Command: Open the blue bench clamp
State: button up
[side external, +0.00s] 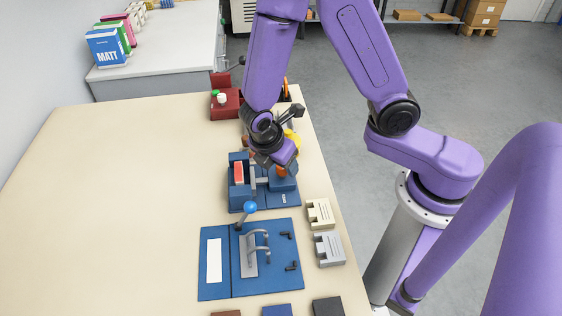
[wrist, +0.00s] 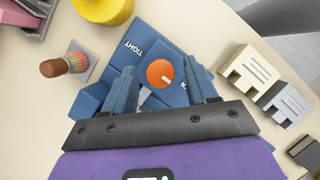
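The blue bench clamp (side external: 238,200) stands near the right edge of the table in the side view, with a red block (side external: 239,172) at its left jaw. Its round orange knob (wrist: 160,73) shows in the wrist view, with a short white mark on it. The blue plate beside it reads TIGHT (wrist: 133,47); another word is mostly hidden, only its last letter N showing. My gripper (side external: 280,166) points down over the knob. Its two fingers are apart on either side of the knob in the wrist view; I cannot tell whether they touch it.
A blue toggle-clamp board (side external: 215,285) with a blue-balled lever (side external: 250,207) lies in front. Beige (side external: 319,213) and grey (side external: 329,249) notched blocks sit at the table edge. The table's left is clear.

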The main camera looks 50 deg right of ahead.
jog(key=shift+r, duration=0.1)
jog(key=v, duration=1.7)
jog(key=shift+r, duration=0.2)
jog(key=shift+s, duration=0.1)
jog(key=s+d+m+y, duration=0.2)
jog(key=s+d, duration=0.3)
jog(key=s, duration=0.3)
jog(key=s+d+f+m+y, duration=0.1)
jog(key=s+d+m+y, duration=0.2)
jog(key=s, duration=0.5)
jog(key=shift+d+f+m, duration=0.2)
jog(key=shift+d+m, duration=0.1)
jog(key=shift+d, duration=0.6)
